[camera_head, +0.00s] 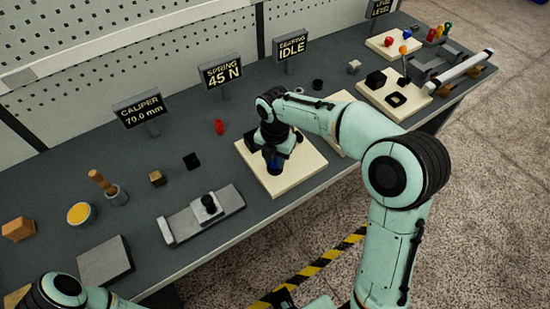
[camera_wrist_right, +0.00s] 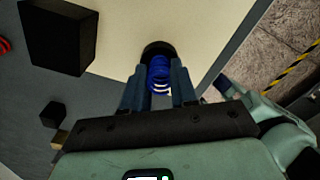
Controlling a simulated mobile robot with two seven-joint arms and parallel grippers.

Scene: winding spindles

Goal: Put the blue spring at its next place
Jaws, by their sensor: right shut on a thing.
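The blue spring (camera_wrist_right: 159,73) is between the fingers of my right gripper (camera_wrist_right: 158,82), which is shut on it. A dark round shape (camera_wrist_right: 156,48) shows just behind the spring, over a cream board; I cannot tell whether the spring touches it. In the head view my right gripper (camera_head: 274,150) points down over the cream board (camera_head: 305,162), and a bit of blue shows below it. My arm hides much of that spot. My left gripper is outside the views; only part of its arm shows at the lower left.
A black block (camera_wrist_right: 58,35) stands near the gripper in the wrist view. A red spring (camera_head: 219,127) lies left of the board. A grey vise-like fixture (camera_head: 201,213) is at the front. Signs for caliper (camera_head: 141,108), spring (camera_head: 220,74) and bearing (camera_head: 290,46) stand along the back.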

